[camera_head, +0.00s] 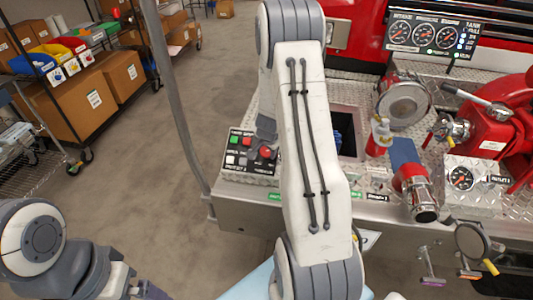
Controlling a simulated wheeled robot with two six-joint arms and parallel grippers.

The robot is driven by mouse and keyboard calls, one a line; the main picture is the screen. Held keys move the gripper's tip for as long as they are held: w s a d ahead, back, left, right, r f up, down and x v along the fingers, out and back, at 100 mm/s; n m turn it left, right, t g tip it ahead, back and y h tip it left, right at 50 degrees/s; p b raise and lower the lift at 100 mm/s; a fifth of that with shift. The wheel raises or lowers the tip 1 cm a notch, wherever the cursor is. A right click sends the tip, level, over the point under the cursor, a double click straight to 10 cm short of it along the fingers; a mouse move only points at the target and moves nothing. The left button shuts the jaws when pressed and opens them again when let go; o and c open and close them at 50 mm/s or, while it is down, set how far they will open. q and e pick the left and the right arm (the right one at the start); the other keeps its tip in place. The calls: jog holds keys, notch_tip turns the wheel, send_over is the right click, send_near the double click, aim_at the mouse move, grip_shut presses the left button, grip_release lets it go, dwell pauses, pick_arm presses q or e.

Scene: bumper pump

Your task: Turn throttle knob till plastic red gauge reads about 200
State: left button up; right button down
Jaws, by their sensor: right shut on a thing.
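Another round gauge (461,178) is on a plate at the right. My left arm is at the lower left; its fingers are not in view.
My right arm covers the middle of the deck. Right of it are an open bin, a red bottle (379,137), a red-and-chrome outlet (416,190) and a large red fitting (495,130). A shelf with cardboard boxes (75,100) stands left; floor between is clear.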

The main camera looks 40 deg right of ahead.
dwell(0.3)
jog(key=shift+c, duration=1.4)
grip_release()
jog(key=p+v, duration=0.5)
jog(key=v, duration=0.5)
jog(key=shift+r, duration=0.25)
jog(key=shift+a, duration=0.1)
